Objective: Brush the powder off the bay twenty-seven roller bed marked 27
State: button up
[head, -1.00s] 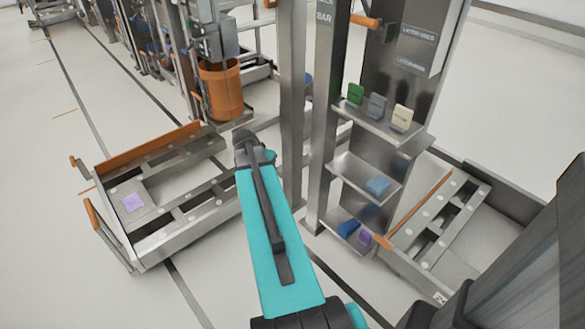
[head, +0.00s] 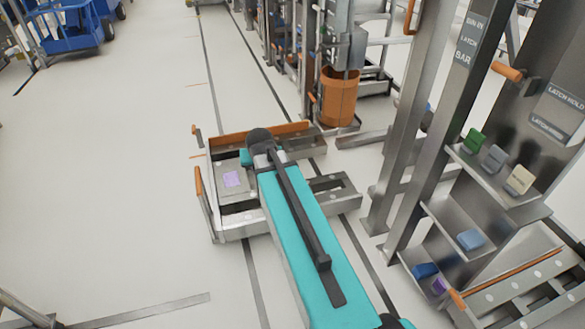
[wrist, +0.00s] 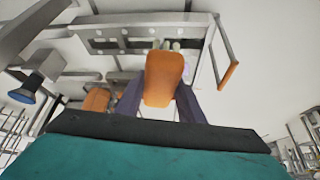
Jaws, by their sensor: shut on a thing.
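A low steel roller bed (head: 235,222) with an orange back rail stands on the floor left of the racks. A lilac powder patch (head: 232,179) lies on a plate at its left end. No number on this bed is readable. In the head view my arm reaches over the bed and hides the gripper. In the wrist view, a bed (wrist: 125,32) shows beyond the orange object, with a small lilac patch (wrist: 187,66) partly behind it.
An orange bucket (head: 338,98) hangs on the rack behind the bed. A shelf post at right holds several small blocks, with another roller bed (head: 520,290) below it. A blue cart (head: 75,25) stands far left. The floor left of the bed is clear.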

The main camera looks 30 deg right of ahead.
jog(key=w+a+r+n+y+p, duration=0.1)
jog(key=a+r+n, duration=0.1)
jog(key=a, duration=0.7)
jog(key=a+r+n+y+p, duration=0.1)
jog(key=a+r+n, duration=0.2)
jog(key=a, duration=0.5)
jog(key=shift+w+a+r+t+y, duration=0.3)
jog(key=shift+w+a, duration=0.05)
jog(key=shift+w, duration=0.05)
